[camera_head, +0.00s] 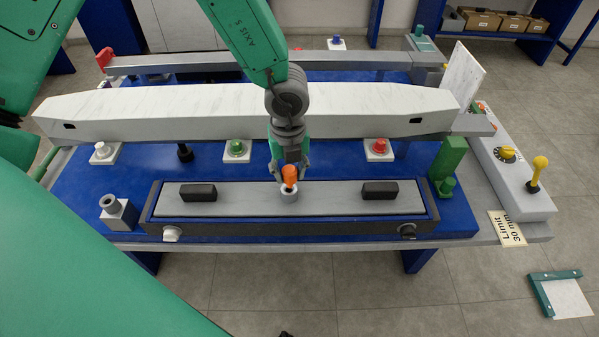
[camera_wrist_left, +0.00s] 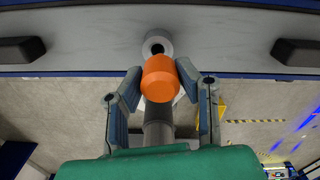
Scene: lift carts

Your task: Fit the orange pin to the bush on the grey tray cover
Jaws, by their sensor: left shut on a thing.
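The orange pin (camera_head: 289,174) is between the fingers of my left gripper (camera_head: 290,168), which is shut on it. The pin also shows in the left wrist view (camera_wrist_left: 160,78), with the fingers on both sides of it. The bush (camera_head: 289,194) is a short light grey ring near the middle of the grey tray cover (camera_head: 335,199). In the left wrist view the bush (camera_wrist_left: 158,42) shows a dark open bore just past the pin. The pin appears over the bush's near side; whether they touch, I cannot tell. My right gripper is not in view.
Two black handles (camera_head: 198,192) (camera_head: 380,190) stand on the cover, left and right of the bush. A long pale beam (camera_head: 180,112) lies behind the gripper. Green (camera_head: 237,149) and red (camera_head: 379,147) buttons stand between. A green post (camera_head: 449,158) is at the right.

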